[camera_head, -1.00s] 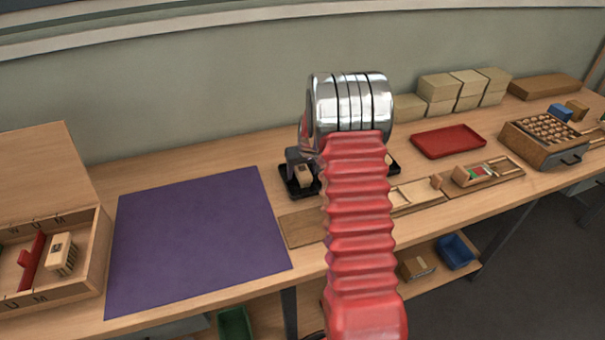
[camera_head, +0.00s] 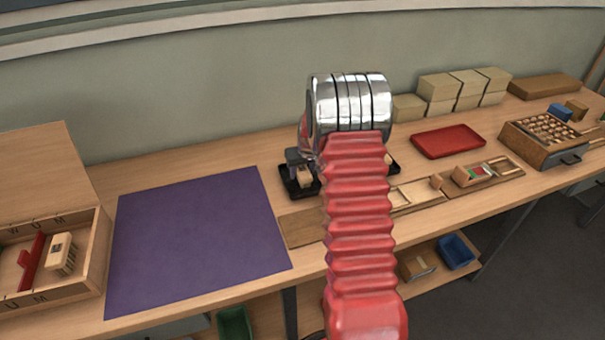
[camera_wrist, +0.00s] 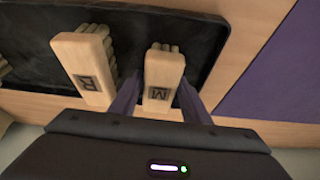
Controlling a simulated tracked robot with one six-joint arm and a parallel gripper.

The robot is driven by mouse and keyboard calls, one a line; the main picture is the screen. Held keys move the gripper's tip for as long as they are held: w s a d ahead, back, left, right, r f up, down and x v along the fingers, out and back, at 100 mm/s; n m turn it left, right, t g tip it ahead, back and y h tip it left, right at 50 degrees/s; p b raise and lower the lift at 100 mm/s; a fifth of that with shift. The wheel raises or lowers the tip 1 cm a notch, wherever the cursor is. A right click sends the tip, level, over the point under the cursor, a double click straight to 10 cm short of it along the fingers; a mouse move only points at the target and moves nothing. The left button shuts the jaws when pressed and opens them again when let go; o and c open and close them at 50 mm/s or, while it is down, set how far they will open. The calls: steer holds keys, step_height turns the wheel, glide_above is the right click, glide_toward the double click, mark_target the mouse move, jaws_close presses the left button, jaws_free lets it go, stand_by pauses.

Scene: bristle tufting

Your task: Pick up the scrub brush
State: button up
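A second brush block marked R (camera_wrist: 84,68) lies just left of the left finger. In the head view my arm hides much of the tray (camera_head: 289,191), and one wooden block (camera_head: 305,178) shows below my gripper.
A purple mat (camera_head: 200,240) lies clear on the bench left of the tray. An open wooden box (camera_head: 95,265) at far left holds a brush (camera_head: 62,253) and a red divider (camera_head: 31,262).

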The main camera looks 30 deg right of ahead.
mark_target(302, 169)
steer(key=c, duration=0.7)
steer(key=shift+c, duration=0.2)
step_height(302, 169, up, 10)
steer(key=shift+r, duration=0.15)
stand_by(0.6)
